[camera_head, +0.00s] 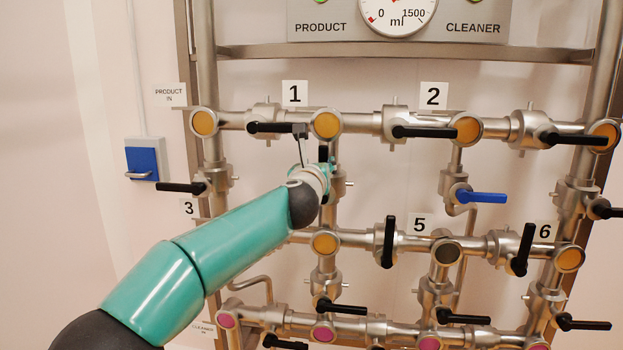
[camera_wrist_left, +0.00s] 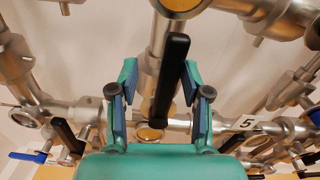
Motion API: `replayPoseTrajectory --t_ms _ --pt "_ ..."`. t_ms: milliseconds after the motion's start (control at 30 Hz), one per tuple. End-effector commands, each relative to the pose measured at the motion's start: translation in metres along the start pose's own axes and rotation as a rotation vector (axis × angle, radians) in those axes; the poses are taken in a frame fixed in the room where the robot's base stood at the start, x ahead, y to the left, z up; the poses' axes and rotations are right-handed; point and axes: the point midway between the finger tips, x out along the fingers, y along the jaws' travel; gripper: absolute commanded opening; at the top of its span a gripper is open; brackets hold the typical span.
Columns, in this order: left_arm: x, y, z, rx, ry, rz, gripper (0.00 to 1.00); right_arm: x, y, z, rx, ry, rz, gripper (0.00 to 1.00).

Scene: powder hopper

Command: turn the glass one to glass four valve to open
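The glass one to glass four valve sits on the vertical pipe between the upper amber glass by label 1 (camera_head: 327,125) and the lower amber glass (camera_head: 325,243). My arm hides much of it in the head view; a bit of its black handle (camera_head: 323,153) shows. In the left wrist view the black handle (camera_wrist_left: 171,80) stands nearly upright, roughly along the pipe. My left gripper (camera_head: 322,168) is at this valve. It also shows in the left wrist view (camera_wrist_left: 160,95), open, one finger on each side of the handle, with visible gaps. My right gripper is not in view.
Several other black-handled valves surround it, including the handle by label 1 (camera_head: 277,128) just above left and the handle by label 5 (camera_head: 389,242) to the right. A blue handle (camera_head: 482,197) is further right. The wall at left is mostly clear.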

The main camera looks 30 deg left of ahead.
Motion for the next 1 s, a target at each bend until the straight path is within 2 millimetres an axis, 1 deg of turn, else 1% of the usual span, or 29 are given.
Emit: replayPoseTrajectory --t_ms 300,500,600,700,1000 --pt "-0.055 0.0 0.0 -0.001 -0.001 -0.002 0.48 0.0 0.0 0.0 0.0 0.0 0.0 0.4" --pt "-0.086 0.0 -0.001 -0.002 -0.001 -0.001 0.48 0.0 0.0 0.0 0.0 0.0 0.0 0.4" --pt "-0.095 0.0 -0.002 -0.001 0.0 -0.001 0.48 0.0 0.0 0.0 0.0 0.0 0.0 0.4" --pt "-0.1 0.0 -0.002 -0.001 0.0 0.0 0.48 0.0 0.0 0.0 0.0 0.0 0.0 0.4" --pt "-0.101 0.001 -0.003 -0.001 0.001 0.001 0.48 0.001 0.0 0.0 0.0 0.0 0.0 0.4"
